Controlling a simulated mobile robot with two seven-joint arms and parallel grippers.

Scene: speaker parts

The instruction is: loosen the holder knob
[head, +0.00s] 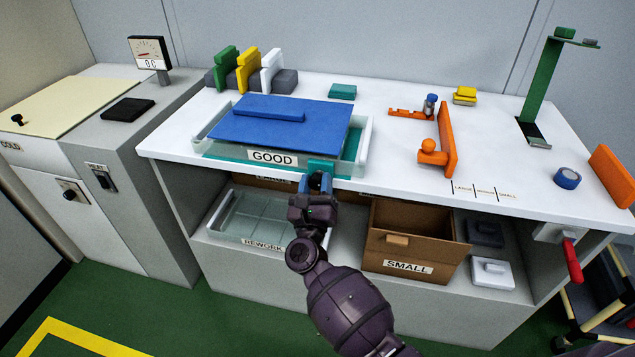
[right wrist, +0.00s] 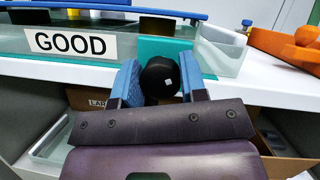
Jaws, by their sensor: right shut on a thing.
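The holder knob (right wrist: 160,76) is black and round with a small white mark, seen in the right wrist view. My left gripper is not in view.
Below are the REWORK tray (head: 215,222) and the open SMALL box (head: 410,262). An orange fixture (head: 446,140) stands to the right on the white tabletop (head: 385,165).

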